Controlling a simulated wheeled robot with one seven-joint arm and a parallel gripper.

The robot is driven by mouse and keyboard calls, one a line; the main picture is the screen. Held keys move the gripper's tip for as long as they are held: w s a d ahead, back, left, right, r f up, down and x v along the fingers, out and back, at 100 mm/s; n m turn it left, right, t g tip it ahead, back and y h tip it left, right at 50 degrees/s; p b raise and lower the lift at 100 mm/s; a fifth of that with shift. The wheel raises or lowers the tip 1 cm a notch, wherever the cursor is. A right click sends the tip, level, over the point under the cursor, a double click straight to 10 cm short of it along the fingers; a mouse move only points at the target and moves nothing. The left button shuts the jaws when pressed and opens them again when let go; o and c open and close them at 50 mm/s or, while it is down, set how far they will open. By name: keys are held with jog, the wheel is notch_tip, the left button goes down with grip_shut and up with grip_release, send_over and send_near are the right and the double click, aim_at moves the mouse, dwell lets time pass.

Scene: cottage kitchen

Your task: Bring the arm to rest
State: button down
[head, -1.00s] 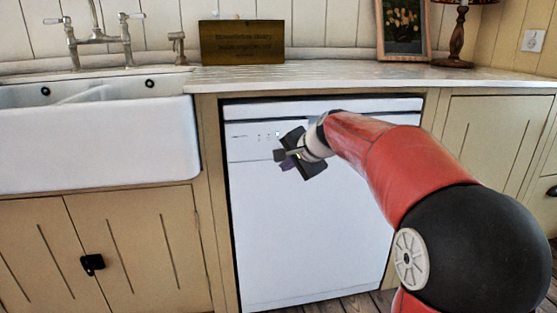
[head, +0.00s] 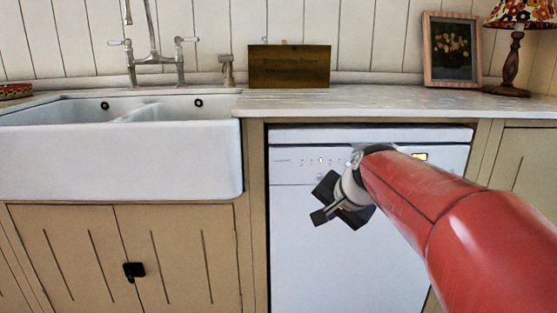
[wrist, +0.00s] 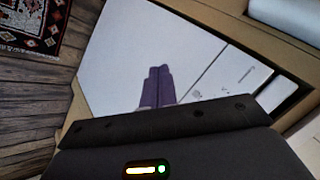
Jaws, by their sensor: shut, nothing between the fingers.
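My gripper (head: 342,203) hangs in front of the white dishwasher (head: 300,250) in the head view, at the end of my red arm. It looks clear of the dishwasher front, but the exact gap cannot be told. In the wrist view my gripper's two purple fingers (wrist: 158,80) are together with nothing between them. The dishwasher front (wrist: 125,50) fills the middle of the wrist view behind them. My arm reaches in from the lower right of the head view and covers part of the dishwasher.
The worktop (head: 385,100) runs above the dishwasher, with a wooden sign (head: 289,67), a framed picture (head: 451,52) and a lamp (head: 512,60). A white sink (head: 110,160) juts out at left. A patterned rug (wrist: 32,25) lies on the wooden floor (wrist: 40,100).

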jog(key=s+d+f+n+g+h+p, duration=0.1)
jog(key=s+f+n+p, duration=0.1)
jog(key=s, duration=1)
jog(key=s+d+f+n+g+h+p, duration=0.1)
jog(key=s+n, duration=0.4)
jog(key=s, duration=0.8)
jog(key=shift+f+n+p, duration=0.3)
jog(key=shift+f+p, duration=0.3)
jog(key=shift+f, duration=0.35)
jog(key=shift+d, duration=0.15)
